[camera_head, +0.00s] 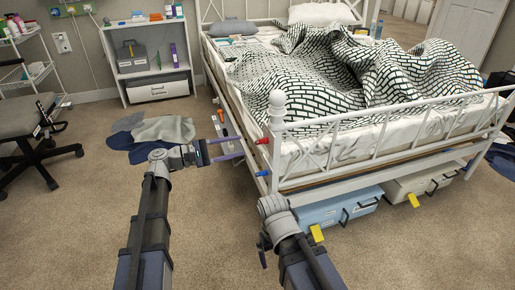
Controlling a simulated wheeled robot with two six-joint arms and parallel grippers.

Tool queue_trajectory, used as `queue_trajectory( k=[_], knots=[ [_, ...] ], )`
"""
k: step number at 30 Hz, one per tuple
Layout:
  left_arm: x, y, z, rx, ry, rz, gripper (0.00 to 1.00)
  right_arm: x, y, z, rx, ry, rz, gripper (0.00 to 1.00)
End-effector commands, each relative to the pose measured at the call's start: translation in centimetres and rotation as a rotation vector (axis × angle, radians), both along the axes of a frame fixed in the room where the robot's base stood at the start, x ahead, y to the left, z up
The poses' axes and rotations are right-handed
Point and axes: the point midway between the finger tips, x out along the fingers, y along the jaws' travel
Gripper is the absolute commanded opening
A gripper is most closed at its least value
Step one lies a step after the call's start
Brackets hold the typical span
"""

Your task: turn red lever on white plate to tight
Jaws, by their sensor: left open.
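My left gripper (236,150) is open, its two purple fingers pointing right toward the near corner post of the white bed. A small red lever-like piece (262,141) sticks out from that post, just right of the upper fingertip. The fingers look empty; I cannot tell whether they touch anything. A blue piece (262,173) sticks out lower on the post. A distinct white plate is hard to make out. My right arm ends near the bed's foot; its fingers cannot be made out.
The white bed frame (277,120) stands close to my left gripper. A blue box (338,207) and a pale box (422,183) lie under the bed. Clothes (163,130) lie on the floor. A shelf (151,60) and an office chair stand at the left. Front-left carpet is clear.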

Motion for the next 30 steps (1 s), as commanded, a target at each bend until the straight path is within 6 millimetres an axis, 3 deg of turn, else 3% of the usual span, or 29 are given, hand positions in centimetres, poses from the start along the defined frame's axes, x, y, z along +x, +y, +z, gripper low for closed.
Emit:
queue_trajectory(
  k=[5, 18, 30],
  knots=[
    [0.4, -1.3, 0.1, 0.001, -0.001, -0.003, 0.50, 0.0, 0.0, 0.1, 0.000, 0.000, 0.000, 0.98],
    [2.2, -6.9, 0.0, 0.003, -0.001, -0.002, 0.50, 0.0, 0.0, 0.1, 0.000, 0.000, 0.000, 0.98],
    [2.4, -7.5, 0.0, 0.003, -0.001, -0.002, 0.50, 0.0, 0.0, 0.1, 0.000, 0.000, 0.000, 0.98]
  ],
)
